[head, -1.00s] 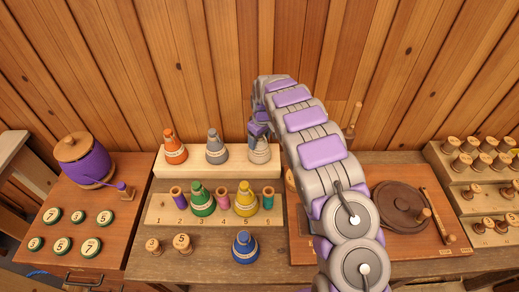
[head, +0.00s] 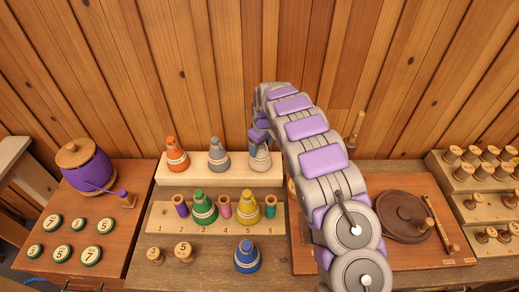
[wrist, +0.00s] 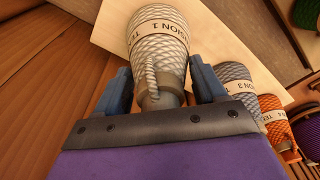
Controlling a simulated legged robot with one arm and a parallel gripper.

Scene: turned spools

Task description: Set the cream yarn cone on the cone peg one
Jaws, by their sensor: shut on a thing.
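The cream yarn cone (head: 260,160) is at the right end of the pale raised block (head: 210,178) in the head view. In the wrist view the cream cone (wrist: 160,38) shows a pale band lettered "TENSION 1". My gripper (wrist: 163,85) has its blue fingers on both sides of the cone's narrow grey top and is shut on it. In the head view my gripper (head: 261,138) is partly hidden behind my arm. The cone's base is at or just above the block; I cannot tell whether it touches. No cone peg one is visible under it.
A grey cone (head: 218,157) and an orange cone (head: 177,157) stand left on the same block. In front, a numbered rack (head: 165,225) holds green and yellow cones and small spools. A blue cone (head: 247,258) stands nearer. A dark round disc (head: 400,215) lies right.

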